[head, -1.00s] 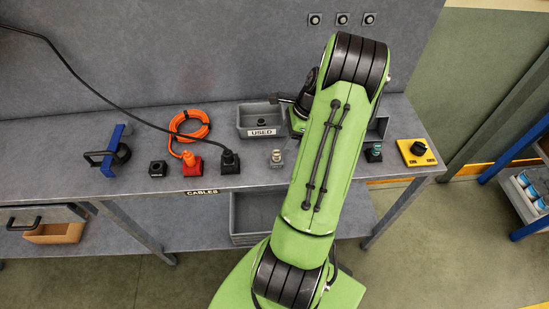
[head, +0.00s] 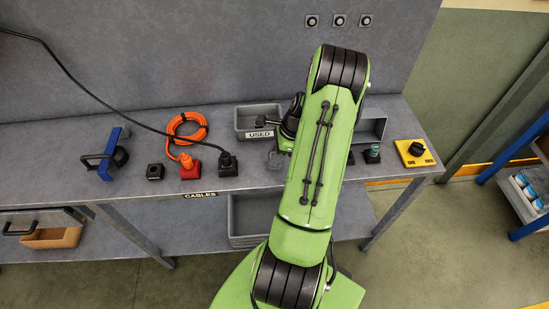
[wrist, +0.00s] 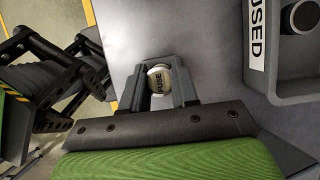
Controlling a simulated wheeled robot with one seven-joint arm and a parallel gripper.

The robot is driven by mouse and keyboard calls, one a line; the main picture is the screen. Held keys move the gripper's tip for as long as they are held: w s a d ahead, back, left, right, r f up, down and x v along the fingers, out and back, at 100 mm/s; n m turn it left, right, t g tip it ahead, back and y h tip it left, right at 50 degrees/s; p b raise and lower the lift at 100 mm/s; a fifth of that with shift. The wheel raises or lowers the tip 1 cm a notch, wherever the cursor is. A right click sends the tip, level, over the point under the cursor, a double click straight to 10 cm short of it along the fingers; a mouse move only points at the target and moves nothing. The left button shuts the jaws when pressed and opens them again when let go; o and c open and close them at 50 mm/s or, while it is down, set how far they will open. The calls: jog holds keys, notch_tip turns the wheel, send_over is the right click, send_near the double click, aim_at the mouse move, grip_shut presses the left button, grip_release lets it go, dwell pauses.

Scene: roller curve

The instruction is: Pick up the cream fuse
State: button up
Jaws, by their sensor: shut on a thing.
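The cream fuse (wrist: 158,79) shows in the wrist view as a round pale end with the word FUSE on it. My gripper (wrist: 159,72) is shut on it, with one dark finger on each side. The part of the fuse behind its end face is hidden, so I cannot tell whether it is seated in a holder or free. In the head view my green arm covers the gripper and hides most of the area around the fuse.
The grey bin labelled USED (head: 241,123) stands close by; its rim (wrist: 286,99) shows at right in the wrist view.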

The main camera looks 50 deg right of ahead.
grip_shut()
notch_tip(320, 180, up, 10)
jog(key=shift+f+p, duration=0.1)
jog(key=shift+p, duration=0.45)
jog(key=shift+f+b, duration=0.65)
jog(key=shift+f, duration=0.95)
jog(key=shift+s, duration=0.1)
